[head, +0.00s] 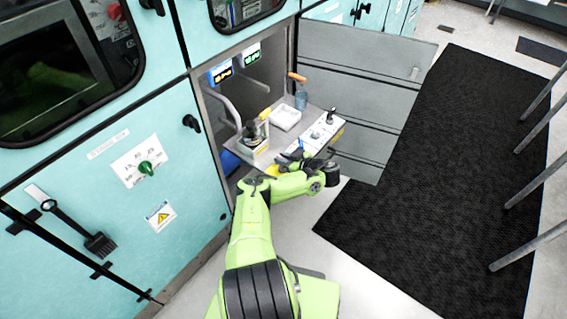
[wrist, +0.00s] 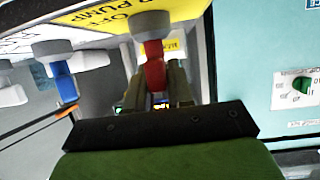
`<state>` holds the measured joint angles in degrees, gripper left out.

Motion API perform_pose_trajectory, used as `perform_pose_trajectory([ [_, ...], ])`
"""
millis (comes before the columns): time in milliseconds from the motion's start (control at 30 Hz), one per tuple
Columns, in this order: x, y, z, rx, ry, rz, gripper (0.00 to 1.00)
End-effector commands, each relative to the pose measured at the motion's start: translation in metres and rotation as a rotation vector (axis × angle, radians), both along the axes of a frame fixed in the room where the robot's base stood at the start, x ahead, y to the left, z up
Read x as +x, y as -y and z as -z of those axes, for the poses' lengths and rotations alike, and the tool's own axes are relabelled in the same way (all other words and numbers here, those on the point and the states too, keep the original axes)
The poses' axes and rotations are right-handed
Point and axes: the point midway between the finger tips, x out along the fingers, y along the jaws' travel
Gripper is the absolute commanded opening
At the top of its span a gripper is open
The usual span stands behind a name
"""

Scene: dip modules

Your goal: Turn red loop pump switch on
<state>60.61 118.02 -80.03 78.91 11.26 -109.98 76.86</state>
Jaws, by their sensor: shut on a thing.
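The red loop pump switch (wrist: 154,66) has a red lever on a grey base, under a yellow label (wrist: 112,18) reading "OFF" and "PUMP". In the wrist view my gripper (wrist: 157,90) is shut on the red lever, with one finger on each side. A blue-levered switch (wrist: 64,82) is to its left, apart from the fingers. In the head view my gripper (head: 303,163) is at the near edge of the pull-out shelf (head: 262,158). The red switch is hidden there by my arm.
Teal cabinets (head: 90,215) are on the left. The black mat (head: 440,170) on the right is clear near the shelf.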

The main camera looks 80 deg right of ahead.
Motion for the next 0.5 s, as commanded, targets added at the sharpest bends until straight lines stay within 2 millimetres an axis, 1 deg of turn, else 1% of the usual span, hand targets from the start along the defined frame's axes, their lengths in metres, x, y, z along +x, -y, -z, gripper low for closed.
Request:
perform_pose_trajectory([
  [33,0.0004,0.0005,0.0025,-0.001,0.000,-0.019,0.00],
  [200,0.0007,0.0003,0.0011,-0.001,0.001,-0.062,0.00],
  [500,0.0008,0.0002,-0.0005,-0.001,0.002,-0.079,0.00],
])
